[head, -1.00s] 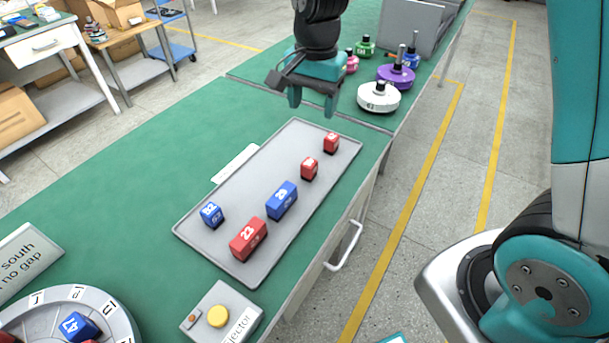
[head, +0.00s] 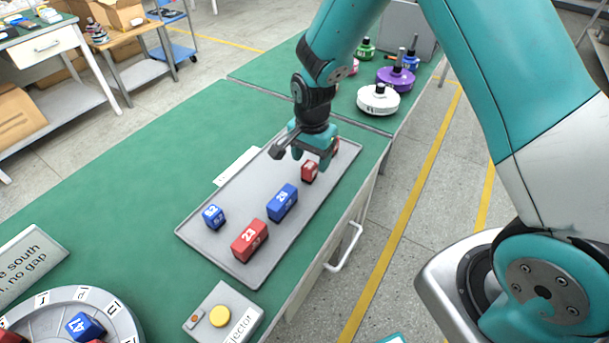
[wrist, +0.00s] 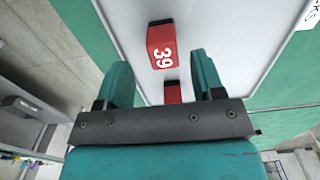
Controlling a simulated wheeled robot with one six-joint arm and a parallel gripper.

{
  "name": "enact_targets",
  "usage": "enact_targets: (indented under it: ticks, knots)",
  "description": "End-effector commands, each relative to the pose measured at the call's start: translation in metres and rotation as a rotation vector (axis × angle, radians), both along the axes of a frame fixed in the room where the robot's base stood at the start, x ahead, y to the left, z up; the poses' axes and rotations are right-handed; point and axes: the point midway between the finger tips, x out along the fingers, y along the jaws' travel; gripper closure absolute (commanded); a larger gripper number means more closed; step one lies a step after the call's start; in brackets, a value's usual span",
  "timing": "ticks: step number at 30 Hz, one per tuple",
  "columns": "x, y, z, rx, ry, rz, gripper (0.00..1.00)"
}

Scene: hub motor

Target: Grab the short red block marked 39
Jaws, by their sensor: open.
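The short red block marked 39 (wrist: 162,45) sits on the grey tray in the wrist view, its number facing up, ahead of my fingers. It appears to be the short red block (head: 310,171) just below my gripper in the head view. A second short red block (wrist: 172,92) is partly hidden by the gripper body in the wrist view. It seems to be the one (head: 335,146) beside my gripper in the head view. My gripper (head: 311,157) is open and empty above the tray's far half; its fingers (wrist: 160,68) are apart from block 39.
The tray (head: 215,249) also holds a blue block 29 (head: 283,202), a long red block 23 (head: 250,240) and a small blue block (head: 213,217). A box with a yellow button (head: 219,316) and a round dial (head: 118,322) stand nearer.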

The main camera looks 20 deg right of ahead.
Motion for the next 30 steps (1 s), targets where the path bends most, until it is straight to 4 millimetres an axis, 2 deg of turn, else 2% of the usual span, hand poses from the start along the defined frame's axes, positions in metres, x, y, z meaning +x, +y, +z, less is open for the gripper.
enact_targets:
  ticks: [7, 15, 16, 23, 30]
  knots:
    - [0.0, 0.003, -0.035, 0.0, 0.004, 0.0, 0.38]
    - [0.001, 0.003, -0.04, 0.0, 0.0, 0.0, 0.38]
    - [0.001, 0.003, -0.04, 0.0, 0.0, 0.0, 0.41]
    - [0.001, 0.003, -0.04, 0.0, 0.0, 0.0, 0.93]
    - [0.001, 0.003, -0.04, 0.0, 0.0, 0.0, 0.95]
